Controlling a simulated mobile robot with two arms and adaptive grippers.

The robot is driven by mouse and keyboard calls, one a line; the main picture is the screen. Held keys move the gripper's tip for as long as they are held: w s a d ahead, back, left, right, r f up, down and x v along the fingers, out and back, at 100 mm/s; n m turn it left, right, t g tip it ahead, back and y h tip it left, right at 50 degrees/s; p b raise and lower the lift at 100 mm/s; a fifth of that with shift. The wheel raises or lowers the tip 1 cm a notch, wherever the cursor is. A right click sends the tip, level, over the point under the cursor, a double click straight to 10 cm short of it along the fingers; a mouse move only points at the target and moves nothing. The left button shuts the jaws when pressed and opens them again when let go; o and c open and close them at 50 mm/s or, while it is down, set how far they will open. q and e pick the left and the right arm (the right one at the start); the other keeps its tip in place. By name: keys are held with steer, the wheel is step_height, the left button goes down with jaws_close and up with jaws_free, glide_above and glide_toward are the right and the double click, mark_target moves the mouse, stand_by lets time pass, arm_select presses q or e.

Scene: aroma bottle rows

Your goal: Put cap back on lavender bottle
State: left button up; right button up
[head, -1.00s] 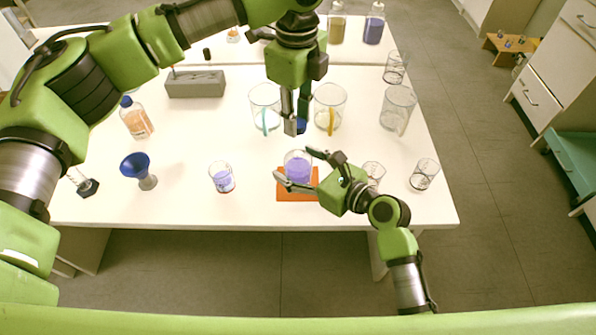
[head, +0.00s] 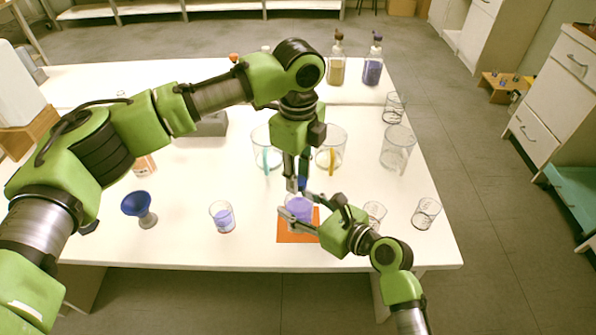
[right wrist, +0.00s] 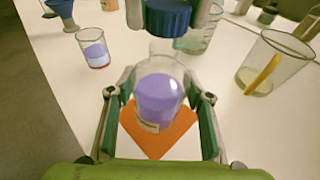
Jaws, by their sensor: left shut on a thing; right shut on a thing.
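The lavender bottle (right wrist: 158,100), clear with purple contents and a label, stands uncapped on an orange mat (head: 290,236); the head view also shows it (head: 298,208). My right gripper (head: 297,204) is shut around its sides, one finger at each side. My left gripper (head: 297,186) points down from above, shut on the blue cap (right wrist: 168,16). The cap is above the bottle's mouth, with a small gap visible in the right wrist view. In the head view the fingers partly hide the cap (head: 303,183).
A glass with purple liquid (head: 222,216) and a blue funnel-shaped piece (head: 138,207) stand left of the mat. Beakers with coloured sticks (head: 331,150) stand behind. Empty glasses (head: 426,212) are to the right.

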mark_target(299, 208)
arm_select(q)
steer(key=shift+f, duration=0.1)
stand_by(0.3)
steer(key=shift+f, duration=0.8)
steer(key=shift+f, duration=0.55)
steer(key=m, duration=0.6)
steer(key=shift+m, duration=0.3)
steer(key=m, duration=0.5)
steer(key=shift+d, duration=0.1)
steer(key=m, duration=0.5)
steer(key=shift+m, duration=0.4)
steer(key=m, duration=0.5)
steer(key=shift+d, duration=0.1)
